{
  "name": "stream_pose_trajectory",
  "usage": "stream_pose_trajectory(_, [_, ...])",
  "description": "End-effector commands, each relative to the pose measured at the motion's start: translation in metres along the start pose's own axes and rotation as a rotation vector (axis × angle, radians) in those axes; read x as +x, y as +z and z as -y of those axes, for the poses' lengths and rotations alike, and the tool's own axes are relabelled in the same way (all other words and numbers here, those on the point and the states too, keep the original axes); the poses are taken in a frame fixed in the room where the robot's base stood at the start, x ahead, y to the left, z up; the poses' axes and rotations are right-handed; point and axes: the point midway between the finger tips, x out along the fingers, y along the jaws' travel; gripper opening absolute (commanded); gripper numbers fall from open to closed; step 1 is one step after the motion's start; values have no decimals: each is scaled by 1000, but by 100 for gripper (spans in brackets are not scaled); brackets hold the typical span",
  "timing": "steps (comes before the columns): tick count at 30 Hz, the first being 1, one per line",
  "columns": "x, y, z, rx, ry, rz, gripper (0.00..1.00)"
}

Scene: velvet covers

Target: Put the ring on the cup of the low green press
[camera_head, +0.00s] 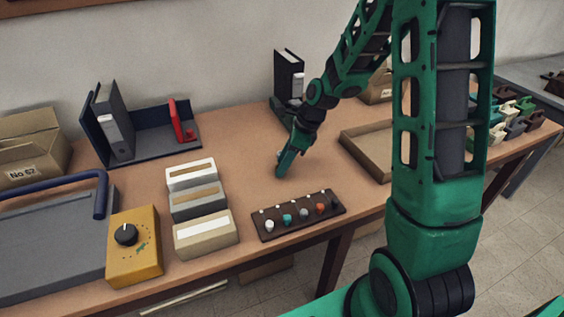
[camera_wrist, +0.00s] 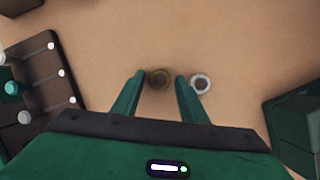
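My gripper (camera_head: 281,172) points down low over the middle of the table. In the wrist view my gripper (camera_wrist: 160,76) is open, its two green fingers apart. A small brownish-gold ring-like round thing (camera_wrist: 158,79) shows between the fingertips; I cannot tell whether they touch it. A pale grey ring-like thing (camera_wrist: 201,84) lies just right of the right finger. I cannot tell which is the ring of the task. A dark green block-like thing (camera_wrist: 300,120), perhaps the low green press, is at the right edge; its cup cannot be made out.
A dark board with coloured knobs (camera_head: 299,216) lies at the table's front edge, also in the wrist view (camera_wrist: 45,75). A shallow tray (camera_head: 362,155) is right of my gripper.

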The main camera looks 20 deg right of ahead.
Motion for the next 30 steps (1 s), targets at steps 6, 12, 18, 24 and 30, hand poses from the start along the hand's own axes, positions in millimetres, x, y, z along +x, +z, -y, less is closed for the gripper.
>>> stream_pose_trajectory(6, [0,0,0,0,0,0,44])
stream_pose_trajectory(12, [-6,1,1,0,-1,0,44])
stream_pose_trajectory(18, [-38,1,2,-1,-6,1,44])
stream_pose_trajectory(24, [-79,1,1,0,-5,1,44])
stream_pose_trajectory(30, [-109,1,1,-1,-3,1,44])
